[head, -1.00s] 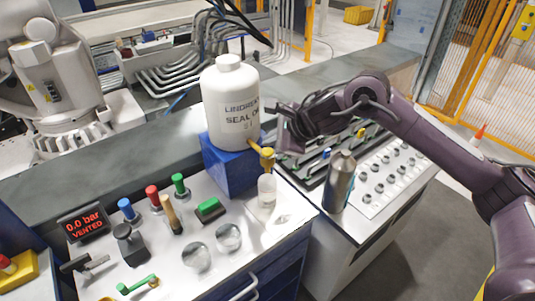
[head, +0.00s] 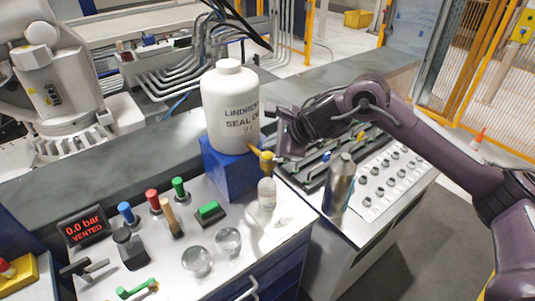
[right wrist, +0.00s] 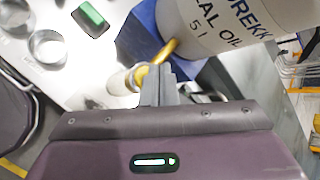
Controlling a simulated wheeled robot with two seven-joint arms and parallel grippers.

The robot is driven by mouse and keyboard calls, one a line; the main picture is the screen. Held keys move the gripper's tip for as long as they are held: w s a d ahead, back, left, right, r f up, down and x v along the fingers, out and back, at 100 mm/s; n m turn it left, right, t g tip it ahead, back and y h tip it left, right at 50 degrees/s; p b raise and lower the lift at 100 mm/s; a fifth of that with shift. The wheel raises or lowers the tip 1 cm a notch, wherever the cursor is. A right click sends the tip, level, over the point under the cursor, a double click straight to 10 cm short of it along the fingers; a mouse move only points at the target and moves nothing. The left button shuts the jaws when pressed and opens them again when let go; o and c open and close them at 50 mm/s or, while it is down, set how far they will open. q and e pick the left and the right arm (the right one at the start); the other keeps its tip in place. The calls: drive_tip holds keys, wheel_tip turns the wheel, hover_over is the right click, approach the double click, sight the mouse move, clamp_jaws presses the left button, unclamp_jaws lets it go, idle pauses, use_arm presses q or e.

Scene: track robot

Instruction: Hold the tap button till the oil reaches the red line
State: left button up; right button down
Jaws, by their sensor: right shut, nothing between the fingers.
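The white oil canister (head: 230,110), labelled seal oil, stands on a blue block (head: 229,167). A yellow tap (head: 266,156) sticks out from its lower side; its brass spout also shows in the right wrist view (right wrist: 167,51). A small pale bottle (head: 267,194) stands upright under the tap; its oil level and any red line are too small to tell. My right gripper (head: 279,157) is at the tap, shut and empty. In the right wrist view its fingertips (right wrist: 157,72) overlap the tap end and hide the button; I cannot tell whether they touch. My left gripper is out of view.

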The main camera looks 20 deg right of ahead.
sight(271, 156)
drive_tip(key=shift+f, duration=0.1)
idle(0.7)
drive_tip(key=shift+f+b, duration=0.35)
drive_tip(key=shift+b, duration=0.25)
drive_tip(key=shift+f+b, duration=0.45)
drive_tip(key=shift+b, duration=0.1)
idle(1.6)
drive_tip(key=shift+r, duration=0.1)
idle(0.4)
drive_tip(key=shift+r+p, duration=0.45)
drive_tip(key=shift+r, duration=0.35)
drive_tip(key=shift+r+p, duration=1.6)
drive_tip(key=shift+r, duration=0.95)
drive_tip(key=shift+a+f, duration=0.1)
drive_tip(key=shift+f, duration=0.05)
